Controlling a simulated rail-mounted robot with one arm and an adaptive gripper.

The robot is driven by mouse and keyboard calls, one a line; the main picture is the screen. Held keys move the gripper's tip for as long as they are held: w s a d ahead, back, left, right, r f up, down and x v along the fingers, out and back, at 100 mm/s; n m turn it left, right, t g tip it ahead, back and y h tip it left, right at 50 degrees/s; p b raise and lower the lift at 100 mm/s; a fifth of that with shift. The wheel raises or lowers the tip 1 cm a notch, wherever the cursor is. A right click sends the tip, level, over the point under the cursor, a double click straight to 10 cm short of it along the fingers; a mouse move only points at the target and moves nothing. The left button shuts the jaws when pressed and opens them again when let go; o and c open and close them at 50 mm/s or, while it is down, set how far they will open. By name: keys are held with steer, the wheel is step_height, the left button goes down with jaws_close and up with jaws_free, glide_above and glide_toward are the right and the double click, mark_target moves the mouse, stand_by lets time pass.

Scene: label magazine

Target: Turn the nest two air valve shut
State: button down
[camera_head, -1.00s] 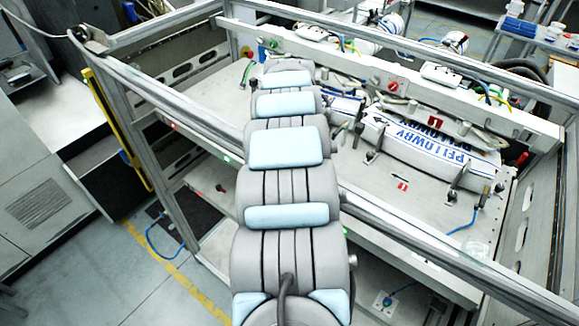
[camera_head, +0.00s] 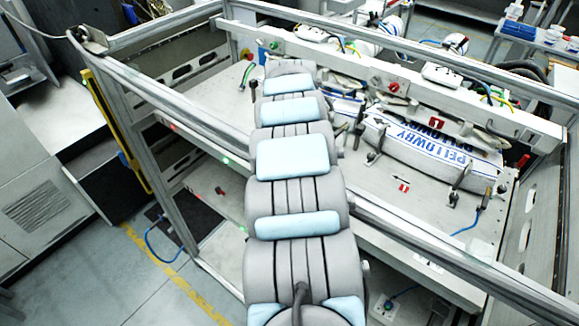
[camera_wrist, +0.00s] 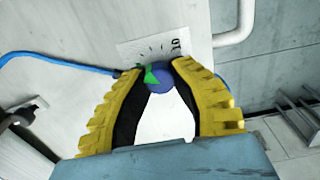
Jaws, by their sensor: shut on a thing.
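In the wrist view, a round blue knob (camera_wrist: 161,84) with a green pointer (camera_wrist: 151,75) sits between the yellow, black-lined fingers of my gripper (camera_wrist: 160,72). The fingers are shut on the knob near their tips. The pointer is on the knob's left side. A white plate (camera_wrist: 150,50) with dial ticks and a dark printed mark lies just beyond the knob; I cannot read the mark clearly. In the head view my arm hides the gripper and the knob.
A blue hose (camera_wrist: 60,60) runs from the left towards the knob. A pale handle bar (camera_wrist: 240,25) is at the upper right. In the head view, a metal frame rail (camera_head: 420,240) crosses before a bench holding PELLOWBY labels (camera_head: 425,145) and several clamps.

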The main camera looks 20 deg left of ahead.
steer(key=c, duration=0.8)
jaws_free()
steer(key=shift+r, duration=0.1)
steer(key=shift+w+d+r, duration=0.1)
steer(key=shift+r, duration=0.45)
step_height(320, 180, up, 11)
steer(key=shift+f, duration=0.2)
